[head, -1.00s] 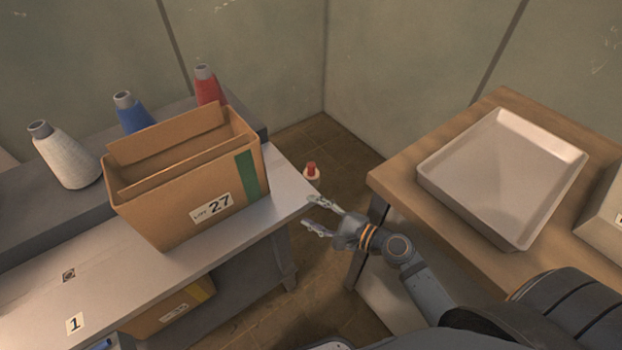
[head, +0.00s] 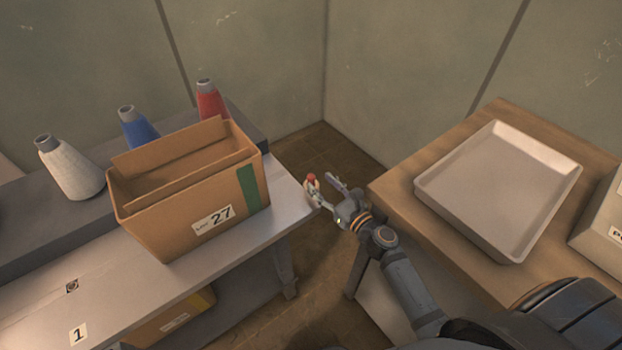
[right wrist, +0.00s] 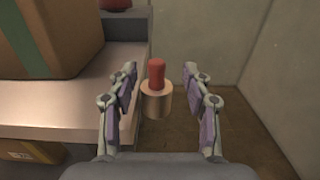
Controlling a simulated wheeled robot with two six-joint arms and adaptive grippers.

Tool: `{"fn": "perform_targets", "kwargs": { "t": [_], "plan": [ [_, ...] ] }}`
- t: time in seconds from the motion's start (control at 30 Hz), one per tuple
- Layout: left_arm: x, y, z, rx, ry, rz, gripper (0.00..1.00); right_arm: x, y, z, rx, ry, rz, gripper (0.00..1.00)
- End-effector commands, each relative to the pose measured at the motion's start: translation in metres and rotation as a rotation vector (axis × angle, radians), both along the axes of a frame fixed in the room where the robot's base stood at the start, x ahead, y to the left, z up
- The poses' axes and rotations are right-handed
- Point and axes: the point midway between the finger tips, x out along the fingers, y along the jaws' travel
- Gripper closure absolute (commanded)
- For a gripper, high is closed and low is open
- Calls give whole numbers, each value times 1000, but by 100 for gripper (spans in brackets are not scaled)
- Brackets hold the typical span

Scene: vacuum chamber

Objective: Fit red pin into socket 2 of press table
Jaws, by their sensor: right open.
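The red pin (head: 311,178) has a red top and a tan cylindrical lower part, and is upright by the right end of the long grey table (head: 150,285). What holds it up I cannot tell. My right gripper (head: 322,184) is open beside it. In the right wrist view, the pin (right wrist: 157,88) shows between the two spread fingers (right wrist: 158,88), a little beyond them, with no visible contact. The table bears a label "1" (head: 78,334) and a small dark square mark (head: 71,286). No socket 2 label shows. My left gripper is out of view.
An open cardboard box (head: 190,205) marked 27 stands on the grey table. White (head: 70,170), blue (head: 138,130) and red (head: 211,102) cones stand behind it. A wooden table (head: 440,165) at right bears an empty tray (head: 490,195). A floor gap separates the tables.

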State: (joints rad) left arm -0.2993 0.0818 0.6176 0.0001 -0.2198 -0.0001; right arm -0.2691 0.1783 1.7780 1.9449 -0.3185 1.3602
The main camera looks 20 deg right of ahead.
Motion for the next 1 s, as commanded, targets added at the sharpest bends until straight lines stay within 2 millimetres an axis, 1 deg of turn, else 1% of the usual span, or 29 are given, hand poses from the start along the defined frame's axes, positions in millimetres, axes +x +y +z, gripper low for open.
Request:
{"fn": "perform_targets", "kwargs": {
  "t": [0.07,0.13,0.3,0.4,0.67,1.0],
  "plan": [
    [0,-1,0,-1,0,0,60,1,1,-1,0,1,0,50],
    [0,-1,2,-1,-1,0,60,7,4,-1,2,0,-1,50],
    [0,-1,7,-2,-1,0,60,34,17,-4,2,-2,-1,50],
    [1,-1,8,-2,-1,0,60,45,21,-5,0,0,0,50],
    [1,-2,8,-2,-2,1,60,47,22,-7,-1,1,0,50],
    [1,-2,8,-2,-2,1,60,47,22,-7,-1,1,0,96]
  ]
}}
